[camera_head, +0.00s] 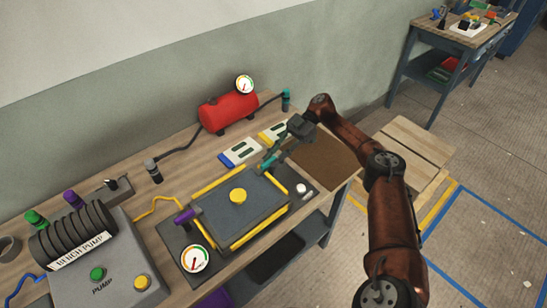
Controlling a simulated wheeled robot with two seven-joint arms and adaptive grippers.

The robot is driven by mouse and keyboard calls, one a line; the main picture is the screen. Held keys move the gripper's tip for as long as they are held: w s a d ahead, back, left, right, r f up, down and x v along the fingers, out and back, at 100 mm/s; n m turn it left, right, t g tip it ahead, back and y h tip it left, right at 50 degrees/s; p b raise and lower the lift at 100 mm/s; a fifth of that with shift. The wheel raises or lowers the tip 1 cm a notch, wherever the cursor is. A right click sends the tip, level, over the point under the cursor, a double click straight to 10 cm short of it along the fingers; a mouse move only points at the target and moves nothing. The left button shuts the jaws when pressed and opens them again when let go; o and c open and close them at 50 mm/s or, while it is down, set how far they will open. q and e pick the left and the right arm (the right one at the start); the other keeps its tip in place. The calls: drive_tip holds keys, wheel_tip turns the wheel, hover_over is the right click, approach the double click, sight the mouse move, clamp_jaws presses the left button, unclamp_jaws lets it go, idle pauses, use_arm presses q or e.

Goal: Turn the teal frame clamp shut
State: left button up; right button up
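The teal frame clamp (268,163) is at the far corner of a dark grey mould frame (220,210) with yellow edge strips. Its teal handle lies low and slants up toward my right gripper. My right gripper (280,149) is at the upper end of the handle, above the bench. Its fingertips are small and partly hidden, so I cannot tell whether they are closed on the handle. The purple clamp (184,216) sits at the left edge of the same frame. My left gripper is not in view.
A red air tank (228,112) with a gauge stands at the back, with a teal fitting (286,99) nearby. A brown mat (325,160) is at right. The grey pump (105,265) occupies the left.

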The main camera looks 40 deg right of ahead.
drive_tip(key=shift+o, duration=0.8)
drive_tip(key=shift+r, duration=0.2)
wheel_tip(320, 180, up, 10)
drive_tip(key=shift+f, duration=0.15)
